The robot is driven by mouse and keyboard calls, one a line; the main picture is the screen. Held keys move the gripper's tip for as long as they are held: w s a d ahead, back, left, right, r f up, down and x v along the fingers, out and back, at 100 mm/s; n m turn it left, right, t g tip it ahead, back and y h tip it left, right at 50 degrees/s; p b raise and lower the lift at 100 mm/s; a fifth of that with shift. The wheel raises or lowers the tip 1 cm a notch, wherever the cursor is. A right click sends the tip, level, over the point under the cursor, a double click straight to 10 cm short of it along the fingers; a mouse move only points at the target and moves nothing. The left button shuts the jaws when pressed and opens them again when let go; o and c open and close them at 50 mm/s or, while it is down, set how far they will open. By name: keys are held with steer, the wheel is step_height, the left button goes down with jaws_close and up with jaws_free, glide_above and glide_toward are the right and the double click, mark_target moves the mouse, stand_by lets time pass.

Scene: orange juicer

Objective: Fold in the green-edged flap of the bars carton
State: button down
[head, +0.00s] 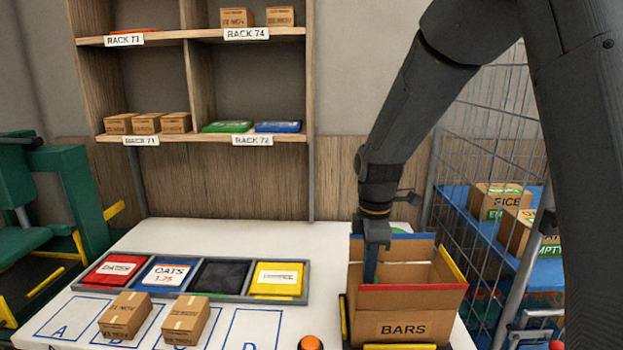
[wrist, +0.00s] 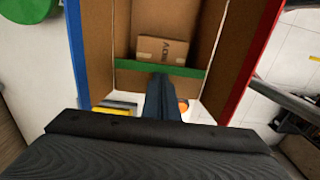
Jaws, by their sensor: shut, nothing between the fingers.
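The bars carton (head: 403,328) stands open on the right of the white table, its flaps with coloured edges raised. A small brown box (wrist: 162,50) shows inside, beyond the green edge. My gripper (head: 370,278) is shut and empty, pointing down at the left side of the carton opening. In the wrist view its fingers (wrist: 161,85) overlap the green edge; I cannot tell whether they touch it. The head view does not clearly show the green-edged flap.
Two small boxes (head: 125,315) (head: 185,320) and a tray of coloured packs (head: 232,298) lie left of the carton. An orange button (head: 310,342) sits at the front. A wire cage trolley (head: 490,140) stands right, and a shelf rack (head: 195,135) behind.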

step_height(320, 180, up, 8)
steer(key=p, duration=0.6)
steer(key=shift+f, duration=0.15)
